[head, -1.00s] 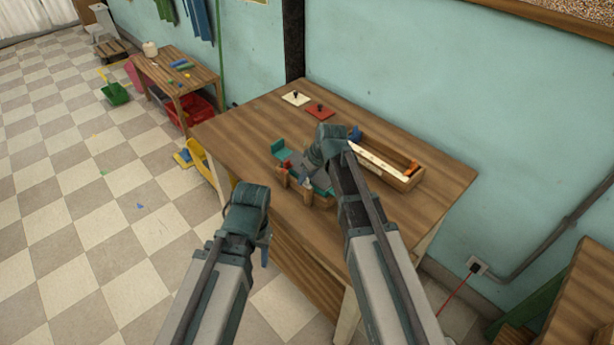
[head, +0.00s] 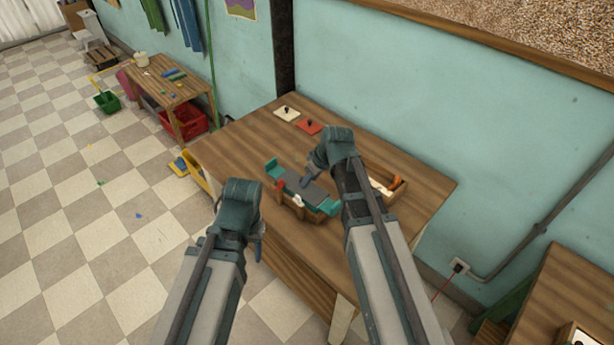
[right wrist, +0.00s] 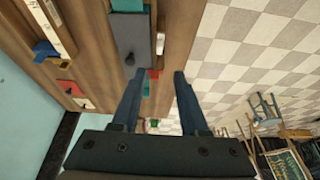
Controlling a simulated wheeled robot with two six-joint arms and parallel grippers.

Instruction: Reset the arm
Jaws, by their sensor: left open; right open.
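My left gripper (head: 258,248) hangs at the table's front left edge, apart from the things on top; its fingers are mostly hidden behind its wrist. My right gripper (head: 308,178) is above the table, close to a grey slab (head: 302,188) with teal blocks (head: 274,169) at its ends. The right wrist view shows its two fingers (right wrist: 156,76) spread, with nothing held between them. The grey slab (right wrist: 132,35) with a dark knob is beyond the fingertips there. I cannot tell whether a fingertip touches it.
A wooden table (head: 400,215) carries a long wooden box (head: 397,188), partly hidden by my right arm, a white knobbed tile (head: 287,113) and a red knobbed tile (head: 308,126). A low table (head: 175,90) stands at the back left. Checkered floor lies open at left.

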